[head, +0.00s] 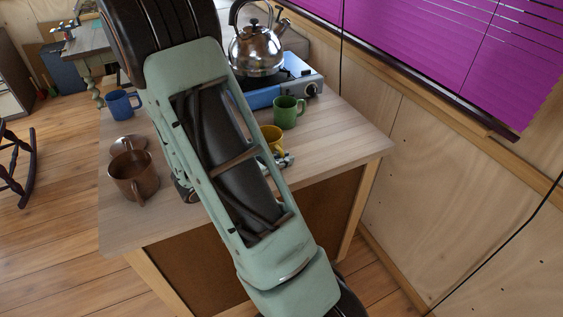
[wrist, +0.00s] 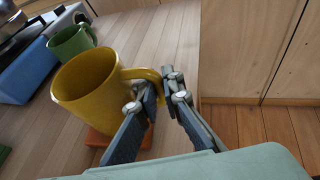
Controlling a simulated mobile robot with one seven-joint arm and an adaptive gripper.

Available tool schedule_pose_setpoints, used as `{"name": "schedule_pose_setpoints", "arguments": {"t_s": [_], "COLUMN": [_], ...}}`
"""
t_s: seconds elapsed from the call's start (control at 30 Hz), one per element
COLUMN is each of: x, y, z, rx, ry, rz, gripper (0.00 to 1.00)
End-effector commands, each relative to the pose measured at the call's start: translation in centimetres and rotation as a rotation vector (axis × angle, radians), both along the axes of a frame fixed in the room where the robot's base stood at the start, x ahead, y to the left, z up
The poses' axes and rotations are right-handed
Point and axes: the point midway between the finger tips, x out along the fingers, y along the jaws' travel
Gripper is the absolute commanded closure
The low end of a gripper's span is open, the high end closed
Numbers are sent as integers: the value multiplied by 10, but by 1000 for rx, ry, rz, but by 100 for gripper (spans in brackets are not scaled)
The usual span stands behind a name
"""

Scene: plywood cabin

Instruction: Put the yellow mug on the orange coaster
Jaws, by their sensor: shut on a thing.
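The yellow mug (wrist: 88,92) stands upright in the wrist view, its handle toward my gripper (wrist: 160,88). My gripper is shut on the mug's handle. The orange coaster (wrist: 98,138) shows under and beside the mug's base; I cannot tell whether the base touches it or hangs just above. In the head view the yellow mug (head: 272,137) is partly hidden behind my arm, and only a bit of my gripper (head: 283,160) shows. The coaster is hidden there.
A green mug (head: 288,111) stands close behind the yellow one. A steel kettle (head: 258,52) sits on a blue stove (head: 290,88). A blue mug (head: 121,104) and a brown pot (head: 133,177) are at the left. The table's right end (head: 350,145) is clear.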

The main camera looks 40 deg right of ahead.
Motion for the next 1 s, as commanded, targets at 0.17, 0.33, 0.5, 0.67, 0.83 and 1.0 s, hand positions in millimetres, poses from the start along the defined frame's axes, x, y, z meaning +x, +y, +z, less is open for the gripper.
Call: {"name": "schedule_pose_setpoints", "arguments": {"t_s": [0.17,0.33,0.5,0.67,0.83,1.0], "x": [0,0,0,0,1,-1], "y": [0,0,0,0,4,35], "z": [0,-3,-2,-2,3,15], "rx": [-1,0,0,0,0,1], "ry": [-1,0,0,0,-1,-4], "rz": [0,0,0,0,2,6], "gripper": [100,85,75,75,75,75]}}
